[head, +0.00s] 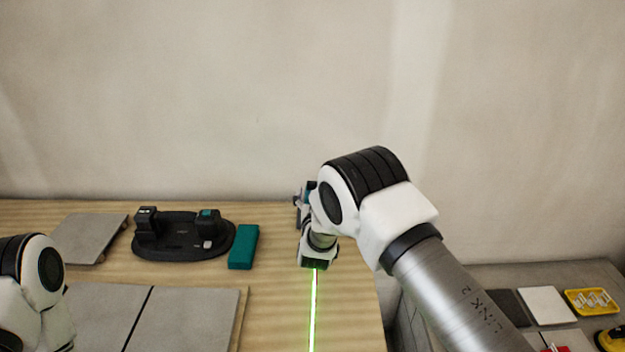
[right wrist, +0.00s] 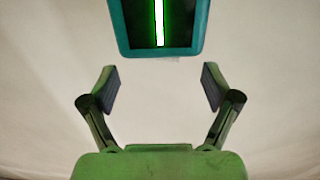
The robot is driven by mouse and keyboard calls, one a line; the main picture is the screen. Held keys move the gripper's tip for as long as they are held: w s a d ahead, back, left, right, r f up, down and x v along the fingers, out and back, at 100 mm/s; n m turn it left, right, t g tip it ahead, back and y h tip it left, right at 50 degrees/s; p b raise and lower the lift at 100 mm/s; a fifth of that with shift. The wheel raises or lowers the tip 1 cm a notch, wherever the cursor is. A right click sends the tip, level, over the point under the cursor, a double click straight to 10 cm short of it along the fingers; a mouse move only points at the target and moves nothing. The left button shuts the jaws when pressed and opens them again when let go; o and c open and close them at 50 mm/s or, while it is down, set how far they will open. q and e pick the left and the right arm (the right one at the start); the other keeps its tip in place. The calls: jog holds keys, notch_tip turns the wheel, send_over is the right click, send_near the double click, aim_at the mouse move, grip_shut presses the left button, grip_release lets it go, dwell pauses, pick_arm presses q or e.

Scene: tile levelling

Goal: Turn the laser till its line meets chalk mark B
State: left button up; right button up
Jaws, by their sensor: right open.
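The laser (right wrist: 158,25), with a teal frame and a dark window holding a bright green vertical stripe, fills the top of the right wrist view. My right gripper (right wrist: 160,88) is open there, its two fingers apart below the laser, with nothing between them. In the head view my right wrist covers most of the laser and gripper. The green laser line (head: 313,310) runs from below the wrist along the table toward the bottom edge. I cannot make out any chalk mark. Only part of my left arm shows at lower left; its gripper is out of frame.
The wooden table (head: 275,300) carries a black oval base (head: 180,250) with dark blocks, a teal block (head: 243,247) and grey tiles (head: 188,318). A grey surface at right holds a white tile (head: 546,305) and a yellow tray (head: 570,300). A wall stands behind.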

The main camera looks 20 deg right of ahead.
jog(key=x, duration=0.5)
jog(key=shift+w+f, duration=0.25)
jog(key=shift+w, duration=0.05)
jog(key=shift+s+r, duration=0.1)
jog(key=shift+r, duration=0.05)
jog(key=shift+c, duration=0.7)
jog(key=c, duration=1)
jog(key=shift+f+h+b, duration=0.25)
jog(key=shift+h+b, duration=0.05)
jog(key=shift+b, duration=0.2)
jog(key=shift+r+m, duration=0.1)
jog(key=shift+m, duration=0.2)
jog(key=shift+r, duration=0.15)
jog(key=o, duration=1.1)
jog(key=shift+o, duration=0.2)
